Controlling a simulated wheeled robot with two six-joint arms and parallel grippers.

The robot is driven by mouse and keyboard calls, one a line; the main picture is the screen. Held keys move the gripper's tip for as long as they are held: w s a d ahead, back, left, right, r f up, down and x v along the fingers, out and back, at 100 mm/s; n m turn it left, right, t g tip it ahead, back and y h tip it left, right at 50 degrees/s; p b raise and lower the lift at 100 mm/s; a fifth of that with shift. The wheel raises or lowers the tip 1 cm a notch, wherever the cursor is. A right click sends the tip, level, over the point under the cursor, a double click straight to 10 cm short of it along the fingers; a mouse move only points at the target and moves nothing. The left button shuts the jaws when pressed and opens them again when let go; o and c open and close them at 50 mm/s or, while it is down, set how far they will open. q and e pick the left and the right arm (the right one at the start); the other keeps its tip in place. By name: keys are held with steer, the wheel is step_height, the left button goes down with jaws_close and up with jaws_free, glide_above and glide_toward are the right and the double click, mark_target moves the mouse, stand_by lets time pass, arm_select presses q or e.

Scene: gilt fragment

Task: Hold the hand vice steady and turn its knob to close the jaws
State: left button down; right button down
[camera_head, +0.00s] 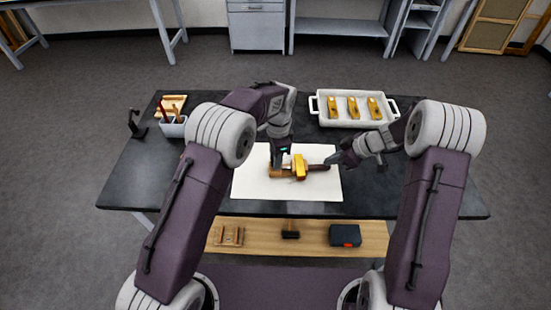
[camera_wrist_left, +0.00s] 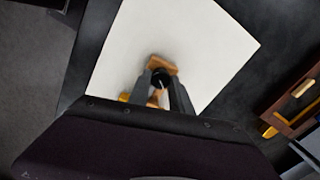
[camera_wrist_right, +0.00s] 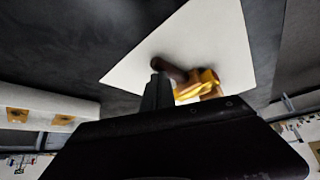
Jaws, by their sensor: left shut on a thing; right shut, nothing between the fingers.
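The hand vice lies on the white sheet, with a gold-yellow body (camera_head: 299,168), a brown wooden part at its left and a dark brown knob or handle (camera_head: 318,167) at its right. My left gripper (camera_head: 281,162) is shut on the vice's left part; the wooden part (camera_wrist_left: 161,65) shows at its fingertips in the left wrist view. My right gripper (camera_head: 332,159) is shut and empty, close to the dark end. In the right wrist view the dark end (camera_wrist_right: 168,68) and gold body (camera_wrist_right: 205,84) show just beyond the fingers; contact is unclear.
The white sheet (camera_head: 253,185) covers the middle of the black table (camera_head: 135,180). A white tray (camera_head: 325,118) with gold pieces stands behind, at the right. A pen holder (camera_head: 172,128) and a small wooden tray (camera_head: 172,103) are at the left. A wooden shelf (camera_head: 270,233) holds several items below.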

arm_select(q)
steer(key=c, duration=1.1)
jaws_free()
steer(key=shift+c, duration=0.2)
arm_select(e)
steer(key=shift+f, duration=0.1)
arm_select(q)
step_height(320, 180, up, 12)
steer(key=shift+d, duration=0.3)
arm_select(e)
steer(key=shift+r, duration=3.05)
arm_select(q)
steer(key=shift+w, duration=0.1)
